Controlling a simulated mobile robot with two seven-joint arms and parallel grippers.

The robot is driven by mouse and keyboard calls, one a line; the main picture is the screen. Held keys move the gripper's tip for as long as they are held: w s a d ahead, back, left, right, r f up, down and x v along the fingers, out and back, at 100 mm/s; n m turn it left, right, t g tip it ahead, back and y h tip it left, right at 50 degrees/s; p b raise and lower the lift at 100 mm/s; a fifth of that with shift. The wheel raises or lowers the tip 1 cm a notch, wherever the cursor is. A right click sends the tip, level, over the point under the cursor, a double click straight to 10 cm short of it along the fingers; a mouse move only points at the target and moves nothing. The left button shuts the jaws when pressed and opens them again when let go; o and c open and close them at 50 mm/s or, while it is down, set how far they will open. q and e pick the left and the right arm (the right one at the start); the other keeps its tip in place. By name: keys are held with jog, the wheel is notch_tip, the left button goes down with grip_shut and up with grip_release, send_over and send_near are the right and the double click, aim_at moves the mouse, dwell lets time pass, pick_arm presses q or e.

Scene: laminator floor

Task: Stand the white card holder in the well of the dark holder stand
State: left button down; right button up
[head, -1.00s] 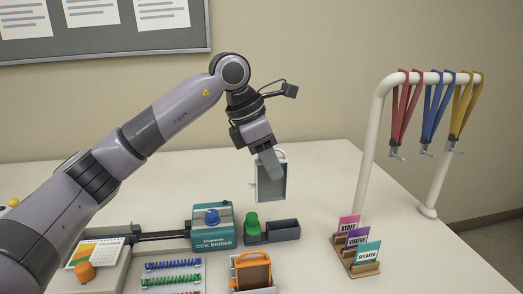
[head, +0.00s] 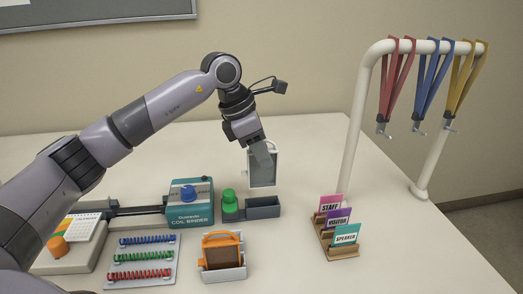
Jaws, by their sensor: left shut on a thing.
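The white card holder (head: 263,171) is a thin upright frame with a grey panel, hanging in the air over the table. My left gripper (head: 262,154) is shut on its upper part, and the fingers hide some of that part. The dark holder stand (head: 264,208) is a low dark grey block with a well, on the table below the held card holder. A gap shows in the picture between the card holder's lower edge and the stand. My right gripper is not in view.
A green knob (head: 229,196) is at the stand's left end. The teal coil binder (head: 190,203) is further left. An orange holder in a pale stand (head: 238,273) is in front. A badge rack (head: 325,243) and a white rail with lanyards (head: 355,125) are at right.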

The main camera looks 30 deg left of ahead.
aim_at(264, 184)
pick_arm(q)
jog(key=shift+f+b, duration=1.15)
jog(key=shift+f, duration=0.5)
jog(key=shift+f+b, duration=0.6)
jog(key=shift+f, duration=0.15)
jog(key=shift+f+b, duration=0.5)
jog(key=shift+f, duration=0.2)
jog(key=shift+f+b, duration=0.5)
jog(key=shift+f, duration=0.25)
jog(key=c, duration=0.9)
grip_release()
jog(key=shift+r, duration=0.15)
